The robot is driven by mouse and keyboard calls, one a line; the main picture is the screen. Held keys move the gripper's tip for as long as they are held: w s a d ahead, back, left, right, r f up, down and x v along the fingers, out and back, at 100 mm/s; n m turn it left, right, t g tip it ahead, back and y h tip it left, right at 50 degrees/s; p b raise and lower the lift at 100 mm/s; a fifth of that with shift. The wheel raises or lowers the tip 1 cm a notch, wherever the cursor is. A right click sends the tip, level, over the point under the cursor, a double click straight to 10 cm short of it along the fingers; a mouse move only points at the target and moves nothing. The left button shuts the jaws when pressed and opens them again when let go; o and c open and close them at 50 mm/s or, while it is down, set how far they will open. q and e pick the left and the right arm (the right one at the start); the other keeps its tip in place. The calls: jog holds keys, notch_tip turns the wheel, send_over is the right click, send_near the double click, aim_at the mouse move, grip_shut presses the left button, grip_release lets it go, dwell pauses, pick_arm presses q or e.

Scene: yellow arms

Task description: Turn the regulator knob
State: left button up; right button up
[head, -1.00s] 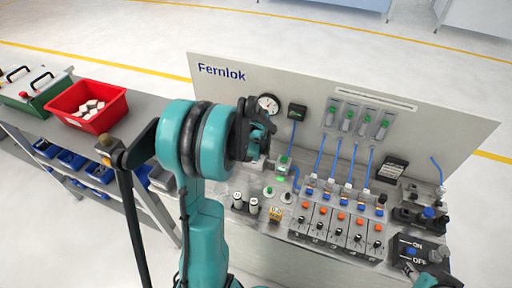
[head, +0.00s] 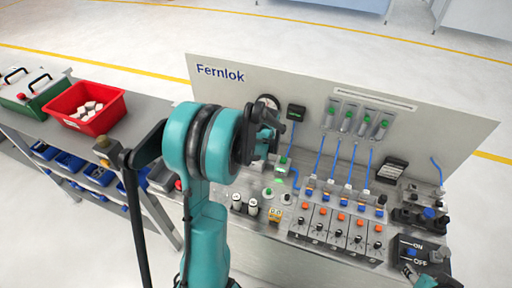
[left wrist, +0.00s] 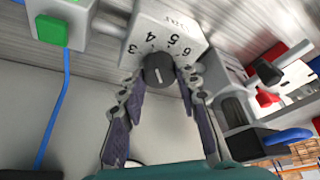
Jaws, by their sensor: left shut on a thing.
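The regulator knob (left wrist: 159,69) is a dark round knob with a pale pointer line, on a light grey block with a numbered dial (left wrist: 165,38). It shows in the left wrist view. My left gripper (left wrist: 161,84) has one finger on each side of the knob and is shut on it. In the head view my left gripper (head: 268,128) is at the panel just below the round gauge (head: 268,104), and my teal arm hides the knob and most of the regulator. My right gripper (head: 430,277) is only partly in view at the lower right corner, near the ON/OFF box (head: 411,252).
The grey Fernlok panel (head: 225,88) stands behind a bench with several valves, orange buttons and blue hoses (head: 337,160). A red bin (head: 88,108) of white pieces and a green case (head: 30,92) sit on the left table. A green-buttoned fitting (left wrist: 52,33) is near the regulator.

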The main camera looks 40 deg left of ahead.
pick_arm(q)
jog(key=o, duration=1.2)
jog(key=shift+c, duration=0.2)
jog(key=v, duration=1.2)
jog(key=shift+w, duration=0.1)
jog(key=s+d+f+m+t+h+b, duration=0.1)
jog(key=s+d+m, duration=0.4)
jog(key=d, duration=0.5)
jog(key=s+d+f+m+t+h+b, duration=0.1)
jog(key=s+d+m+t+h+b, duration=0.1)
jog(key=s+d+m, duration=0.4)
jog(key=s+d+t, duration=0.1)
jog(key=s+d, duration=0.2)
jog(key=d, duration=0.2)
jog(key=shift+d+f+t+h, duration=0.25)
jog(key=shift+f+t+h, duration=0.05)
jog(key=shift+f+h, duration=0.1)
